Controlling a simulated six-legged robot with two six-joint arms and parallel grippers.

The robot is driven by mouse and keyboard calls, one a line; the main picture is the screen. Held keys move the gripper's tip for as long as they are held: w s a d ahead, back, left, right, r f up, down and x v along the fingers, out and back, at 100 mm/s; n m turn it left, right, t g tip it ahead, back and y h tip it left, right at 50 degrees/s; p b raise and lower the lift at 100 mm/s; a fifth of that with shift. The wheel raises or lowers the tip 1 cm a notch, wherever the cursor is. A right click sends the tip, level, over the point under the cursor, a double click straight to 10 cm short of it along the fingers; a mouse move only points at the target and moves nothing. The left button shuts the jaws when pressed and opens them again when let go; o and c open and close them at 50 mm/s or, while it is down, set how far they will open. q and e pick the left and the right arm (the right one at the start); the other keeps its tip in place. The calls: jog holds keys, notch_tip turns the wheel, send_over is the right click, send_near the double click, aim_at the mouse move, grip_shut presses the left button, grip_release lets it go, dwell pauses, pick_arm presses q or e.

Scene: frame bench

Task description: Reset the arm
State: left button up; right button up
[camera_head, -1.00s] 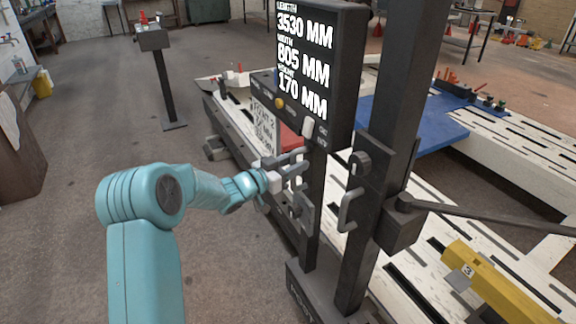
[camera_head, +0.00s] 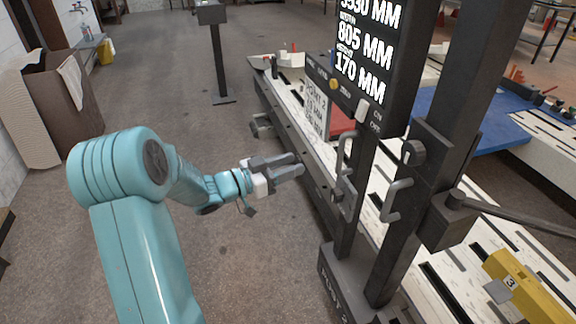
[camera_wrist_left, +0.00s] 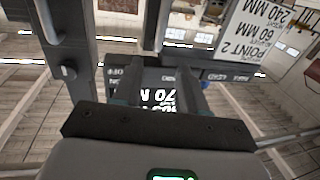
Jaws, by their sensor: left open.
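My left arm comes in from the left of the head view. Its gripper (camera_head: 298,165) is open and empty, in free air to the left of the dark frame post and its grey handle (camera_head: 345,153). The gripper points right towards the post, with a gap between them. In the left wrist view the two fingers (camera_wrist_left: 160,92) stand apart with nothing between them. The display unit (camera_head: 364,50) shows behind them, upside down. My right gripper is in neither view.
A second handle (camera_head: 396,200) sits on the thicker post (camera_head: 420,160). A placard (camera_head: 315,108) hangs by the long slotted bench (camera_head: 292,98). A yellow block (camera_head: 525,290) lies at lower right. Open floor (camera_head: 250,265) lies below my gripper. A small stand (camera_head: 218,60) is at the back.

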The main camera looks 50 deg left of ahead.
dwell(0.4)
pick_arm(q)
jog(key=w+d+f+n+g+y+p, duration=0.1)
jog(key=w+d+f+n+g+p, duration=0.3)
jog(key=d+f, duration=0.6)
jog(key=s+d+f+n+g+p, duration=0.1)
jog(key=d+f+g, duration=0.2)
jog(key=d+f, duration=0.6)
jog(key=s+d+f+g+p, duration=0.1)
jog(key=s+d+f+g, duration=0.3)
jog(key=s+d, duration=0.3)
jog(key=s+d+f+g+h+p, duration=0.1)
jog(key=s+d+f+g, duration=0.3)
jog(key=s, duration=0.8)
jog(key=d+g, duration=0.2)
jog(key=d, duration=0.2)
jog(key=shift+s+d+f+m+h+p, duration=0.2)
jog(key=shift+d+m+h+p, duration=0.1)
jog(key=shift+m, duration=0.1)
